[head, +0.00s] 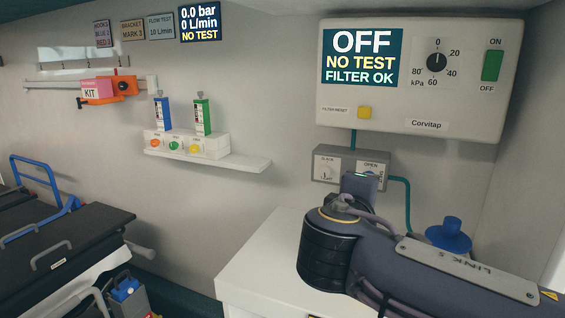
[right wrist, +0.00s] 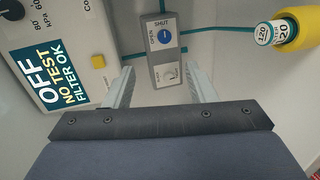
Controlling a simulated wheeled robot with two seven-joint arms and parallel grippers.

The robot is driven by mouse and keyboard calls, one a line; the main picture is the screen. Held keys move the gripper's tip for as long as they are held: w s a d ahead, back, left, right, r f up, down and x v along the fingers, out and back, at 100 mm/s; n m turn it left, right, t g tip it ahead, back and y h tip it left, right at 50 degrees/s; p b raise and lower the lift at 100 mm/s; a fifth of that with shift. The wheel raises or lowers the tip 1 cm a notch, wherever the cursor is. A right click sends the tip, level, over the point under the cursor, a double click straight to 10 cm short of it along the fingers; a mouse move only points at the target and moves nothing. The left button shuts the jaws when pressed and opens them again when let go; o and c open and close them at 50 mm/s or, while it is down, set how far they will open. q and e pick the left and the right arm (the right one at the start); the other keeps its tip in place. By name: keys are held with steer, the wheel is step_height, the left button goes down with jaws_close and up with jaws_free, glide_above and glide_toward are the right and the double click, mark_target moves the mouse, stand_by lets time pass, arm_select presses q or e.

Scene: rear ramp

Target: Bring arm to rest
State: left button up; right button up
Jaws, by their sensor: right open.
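My right arm (head: 455,270) comes in from the lower right in the head view, bent over the white cabinet. Its fingers are hidden there behind its own links. In the right wrist view my right gripper (right wrist: 162,72) is open, with nothing between its fingers. The fingers point towards the grey valve box (right wrist: 164,50), one on either side of it in the picture. They look apart from it. The box has a blue knob (right wrist: 165,37) marked open and shut, and a pale knob (right wrist: 167,73). The box also shows in the head view (head: 323,151). My left gripper is out of view.
The Corvitap unit (head: 455,75) hangs above the box and reads OFF, NO TEST, FILTER OK. A teal hose (head: 406,200) runs from the box. A blue-topped item (head: 449,240) is behind my arm. A wall shelf (head: 215,160) and a black stretcher (head: 60,245) are at left.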

steer(key=s+d+f+m+g+y, duration=0.35)
steer(key=s+d+f, duration=0.35)
steer(key=f, duration=0.4)
steer(key=s+d+f+m+g+y, duration=0.2)
steer(key=s+d+f+m+g, duration=0.25)
steer(key=s+f, duration=0.5)
steer(key=s+a+f+m+y, duration=0.5)
steer(key=s+f+m, duration=0.1)
steer(key=s+f, duration=0.15)
step_height(320, 180, down, 10)
steer(key=b, duration=1.1)
step_height(320, 180, up, 27)
steer(key=p, duration=2.7)
steer(key=shift+r+g, duration=0.15)
steer(key=shift+g, duration=0.15)
steer(key=shift+s+d, duration=0.1)
